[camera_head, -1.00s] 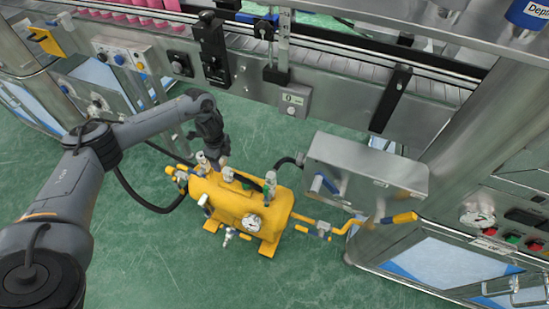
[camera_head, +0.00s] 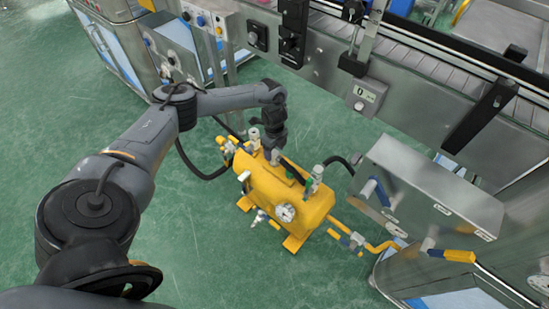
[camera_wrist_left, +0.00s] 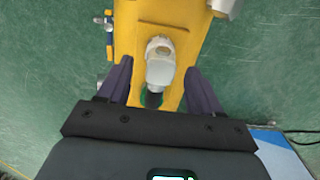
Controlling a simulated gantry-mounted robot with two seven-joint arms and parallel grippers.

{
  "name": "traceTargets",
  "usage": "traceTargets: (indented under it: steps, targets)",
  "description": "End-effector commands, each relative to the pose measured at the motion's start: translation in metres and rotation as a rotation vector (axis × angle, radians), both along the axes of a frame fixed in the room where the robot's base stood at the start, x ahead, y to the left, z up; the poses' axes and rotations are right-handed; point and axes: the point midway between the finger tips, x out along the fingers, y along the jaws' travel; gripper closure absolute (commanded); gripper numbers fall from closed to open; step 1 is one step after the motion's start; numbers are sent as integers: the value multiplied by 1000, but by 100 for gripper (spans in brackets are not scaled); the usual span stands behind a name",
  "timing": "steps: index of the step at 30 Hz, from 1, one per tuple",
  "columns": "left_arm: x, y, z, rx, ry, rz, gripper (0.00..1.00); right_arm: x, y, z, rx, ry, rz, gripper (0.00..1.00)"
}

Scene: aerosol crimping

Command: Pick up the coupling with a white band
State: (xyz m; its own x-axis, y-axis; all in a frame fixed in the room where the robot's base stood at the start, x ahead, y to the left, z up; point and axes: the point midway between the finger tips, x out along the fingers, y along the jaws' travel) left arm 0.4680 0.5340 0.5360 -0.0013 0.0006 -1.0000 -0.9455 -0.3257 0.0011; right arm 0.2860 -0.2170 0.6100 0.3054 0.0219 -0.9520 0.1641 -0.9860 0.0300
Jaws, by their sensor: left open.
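The yellow tank (camera_head: 262,193) stands on the green floor with several metal fittings along its top. In the left wrist view a pale grey-white coupling (camera_wrist_left: 160,67) stands on the yellow body, between the fingers of my left gripper (camera_wrist_left: 160,78). The fingers are open and apart from it, one on each side. I cannot make out a separate white band on it. In the head view my left gripper (camera_head: 273,148) is over the tank's back edge, near the middle fitting. Its fingertips are hard to see there. My right gripper is out of view.
A pressure gauge (camera_head: 285,212) is on the tank's front. A grey metal box (camera_head: 430,185) with a yellow-handled pipe is at the right. The conveyor machine (camera_head: 340,75) runs behind. Black hoses pass near the tank. The floor in front is clear.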

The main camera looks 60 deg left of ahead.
Motion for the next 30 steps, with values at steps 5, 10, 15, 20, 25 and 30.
traceTargets:
  steps: [5, 10, 15, 20, 25, 30]
  targets:
    - [1, 0, -24, 0, -1, -1, 35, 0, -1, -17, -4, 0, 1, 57]
    - [1, 0, -24, -1, -1, -1, 35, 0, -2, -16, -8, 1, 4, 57]
    - [1, 0, -24, -1, -1, -1, 46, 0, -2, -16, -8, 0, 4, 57]
    - [1, 0, -24, -1, -1, 0, 70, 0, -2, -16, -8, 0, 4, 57]
    - [1, 0, -24, -1, -1, -1, 96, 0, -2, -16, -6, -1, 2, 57]
    - [1, 0, -24, -1, -1, -1, 100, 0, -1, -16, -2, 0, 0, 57]
